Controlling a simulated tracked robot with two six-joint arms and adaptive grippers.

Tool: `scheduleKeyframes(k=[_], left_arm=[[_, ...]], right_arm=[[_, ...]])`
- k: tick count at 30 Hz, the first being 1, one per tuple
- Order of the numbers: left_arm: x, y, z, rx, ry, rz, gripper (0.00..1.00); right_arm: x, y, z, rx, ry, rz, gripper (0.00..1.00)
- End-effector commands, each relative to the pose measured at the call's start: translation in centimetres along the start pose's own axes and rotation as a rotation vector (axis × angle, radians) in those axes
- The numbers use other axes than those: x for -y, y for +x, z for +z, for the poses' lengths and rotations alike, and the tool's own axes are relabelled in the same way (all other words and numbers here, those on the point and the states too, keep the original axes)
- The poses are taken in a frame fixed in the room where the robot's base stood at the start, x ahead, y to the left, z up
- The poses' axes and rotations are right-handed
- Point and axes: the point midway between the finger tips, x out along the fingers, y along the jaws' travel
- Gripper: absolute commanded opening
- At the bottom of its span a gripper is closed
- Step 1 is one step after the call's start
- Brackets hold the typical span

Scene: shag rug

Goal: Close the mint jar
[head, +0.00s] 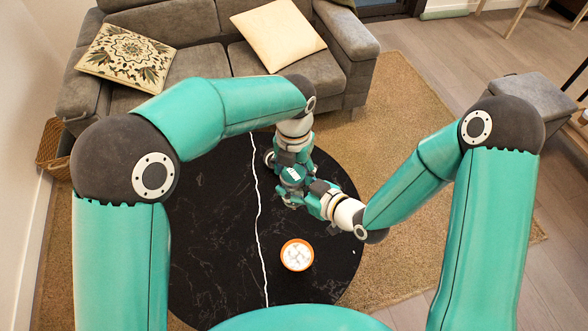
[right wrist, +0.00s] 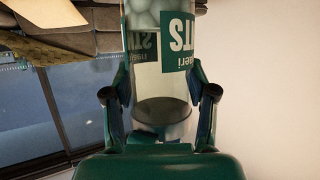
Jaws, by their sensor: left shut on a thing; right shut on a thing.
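The mint jar (right wrist: 163,75) is clear, with pale round mints and a teal and white label. In the right wrist view it appears upside down, mints at the top of the picture. My right gripper (right wrist: 160,105) is shut on it, one finger on each side. In the head view my right gripper (head: 302,192) and my left gripper (head: 284,165) meet above the dark table. A small round teal lid (head: 291,175) with a white mark is between them, and my left gripper appears shut on it. Whether the lid touches the jar is hidden.
An orange-rimmed bowl (head: 283,257) with white contents stands on the round black table (head: 215,225), in front of the grippers. The left part of the table is clear, with a white vein across it. A grey sofa (head: 190,60) stands behind.

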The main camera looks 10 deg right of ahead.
Motion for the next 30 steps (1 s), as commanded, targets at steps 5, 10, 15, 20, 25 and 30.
scheduleKeyframes(k=[5,10,15,20,25,30], left_arm=[[0.5,-0.1,-0.1,-0.003,-0.001,-0.006,0.74],[0.3,-0.1,-0.1,-0.002,-0.002,-0.005,0.89],[0.3,-0.1,-0.1,-0.002,-0.004,-0.005,0.89],[0.2,-0.2,0.0,-0.001,-0.004,-0.004,0.89],[0.2,-1.8,0.0,0.002,-0.004,-0.004,0.89],[0.2,-3.9,0.0,0.001,-0.005,-0.004,0.89]], right_arm=[[-0.1,0.1,-0.1,-0.003,-0.003,0.001,0.0],[-0.1,0.1,-0.1,-0.003,-0.002,0.001,0.0],[-0.1,0.1,-0.1,-0.003,-0.002,0.001,0.0],[-0.1,0.1,-0.1,-0.003,-0.002,0.001,0.0],[-0.1,0.0,-0.1,-0.003,-0.002,0.001,0.0],[-0.1,0.0,-0.1,-0.003,-0.001,0.001,0.0]])
